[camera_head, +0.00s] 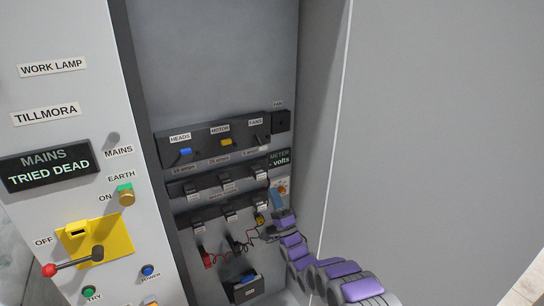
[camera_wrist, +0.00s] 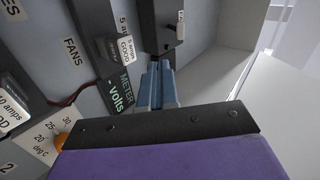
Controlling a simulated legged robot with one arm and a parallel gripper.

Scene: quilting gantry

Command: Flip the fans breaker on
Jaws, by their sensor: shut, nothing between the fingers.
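The fans breaker (camera_head: 262,141) is a small grey toggle under the FANS label, at the right end of the dark top strip in the cabinet. My gripper (camera_wrist: 158,68) has blue-grey fingers shut together and empty. Its tips are near the METER volts display and apart from the breaker. In the head view my gripper (camera_head: 283,187) is below the breaker, small and hard to make out.
The blue HEADS breaker (camera_head: 185,151) and yellow MOTOR breaker (camera_head: 226,143) are left on the same strip. A fuse row (camera_head: 222,181), probe leads (camera_head: 238,245) and a METER display (camera_head: 280,158) sit below. A plain wall panel (camera_head: 430,140) closes the right side.

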